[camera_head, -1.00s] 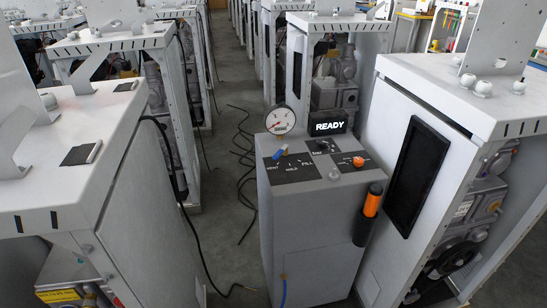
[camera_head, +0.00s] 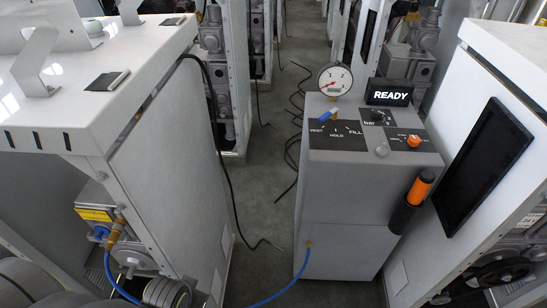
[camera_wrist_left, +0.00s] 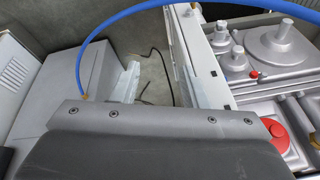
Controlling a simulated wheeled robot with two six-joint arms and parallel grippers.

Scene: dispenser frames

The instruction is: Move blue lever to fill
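The blue lever (camera_head: 327,115) sits on top of a grey filling station (camera_head: 350,215), in the head view. It leans toward the VENT side of a black plate (camera_head: 337,134) marked VENT, HOLD and FILL. A round gauge (camera_head: 335,80) and a READY display (camera_head: 389,93) stand behind it. My left gripper (camera_wrist_left: 167,82) shows in the left wrist view with pale fingers spread and nothing between them. It is away from the lever, which is not in that view. My right gripper is not in view.
A blue hose (camera_head: 275,297) runs from the station's front to a brass fitting (camera_head: 113,235) at the left dispenser frame (camera_head: 150,165). An orange-tipped handle (camera_head: 419,187) hangs at the station's right side. The right frame (camera_head: 460,150) stands close by. Black cables lie in the aisle.

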